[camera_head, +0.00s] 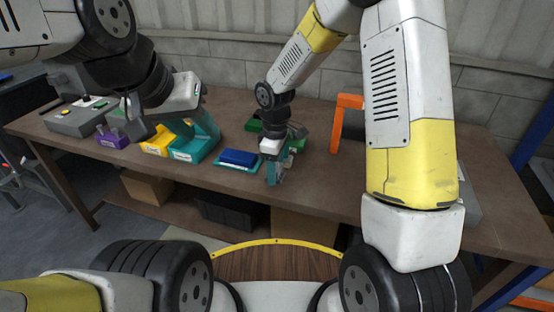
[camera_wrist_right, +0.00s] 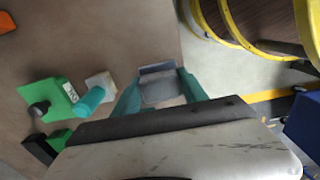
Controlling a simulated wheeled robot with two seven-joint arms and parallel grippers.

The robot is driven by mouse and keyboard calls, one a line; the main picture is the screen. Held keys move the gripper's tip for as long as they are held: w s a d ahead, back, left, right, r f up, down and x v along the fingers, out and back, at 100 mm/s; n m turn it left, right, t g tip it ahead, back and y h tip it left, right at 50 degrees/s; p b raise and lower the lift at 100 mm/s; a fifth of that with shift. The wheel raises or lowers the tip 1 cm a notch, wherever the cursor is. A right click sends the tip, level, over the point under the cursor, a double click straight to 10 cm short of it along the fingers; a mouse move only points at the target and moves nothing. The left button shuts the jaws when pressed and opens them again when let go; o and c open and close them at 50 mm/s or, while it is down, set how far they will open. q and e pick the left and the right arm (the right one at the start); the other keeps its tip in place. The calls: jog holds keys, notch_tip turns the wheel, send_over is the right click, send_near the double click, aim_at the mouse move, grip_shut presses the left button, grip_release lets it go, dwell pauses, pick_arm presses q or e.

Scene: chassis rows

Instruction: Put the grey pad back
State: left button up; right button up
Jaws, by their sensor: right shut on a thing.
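In the right wrist view, the grey pad (camera_wrist_right: 160,88) sits between the two teal fingertips of my right gripper (camera_wrist_right: 162,92). The fingers touch it on both sides. In the head view my right gripper (camera_head: 274,173) points down near the front edge of the table, right of a blue block on a teal base; the pad is hard to make out there. My left gripper (camera_head: 137,122) is at the left, above the table by the purple and yellow pieces. Its fingers are dark and partly hidden, so its opening is unclear.
The blue block (camera_head: 239,157), a teal chassis piece (camera_head: 203,138), a yellow piece (camera_head: 157,145), a purple piece (camera_head: 112,139) and a grey control box (camera_head: 75,119) stand on the brown table (camera_head: 330,190). Green parts (camera_wrist_right: 48,98) lie beside my right gripper. An orange bracket (camera_head: 337,125) stands right.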

jog(key=shift+w+d+f, duration=0.1)
jog(key=shift+w+d, duration=0.15)
jog(key=shift+w, duration=0.8)
jog(key=shift+f, duration=1.75)
jog(key=shift+f, duration=0.15)
jog(key=o, duration=1.3)
